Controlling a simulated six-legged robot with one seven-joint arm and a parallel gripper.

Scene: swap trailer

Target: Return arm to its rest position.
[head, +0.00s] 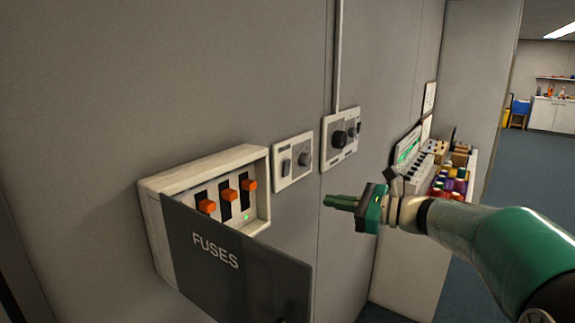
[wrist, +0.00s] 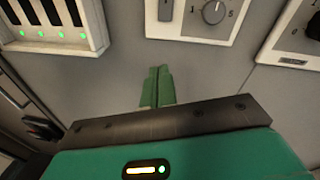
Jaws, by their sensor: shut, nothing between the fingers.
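My gripper (head: 340,202) is at the end of my green and white arm, which reaches in from the right in the head view. Its two green fingers are together and hold nothing. They point left, in front of the wall and to the right of the fuse box. In the wrist view the closed fingers (wrist: 157,86) show at the centre, apart from the wall panels above them.
An open fuse box (head: 205,170) with orange switches has its dark door (head: 235,262) swung out. Two knob panels, one smaller (head: 293,162) and one larger (head: 341,137), are on the wall. A cluttered counter (head: 455,185) stands behind my arm. Open floor (head: 545,130) lies at the far right.

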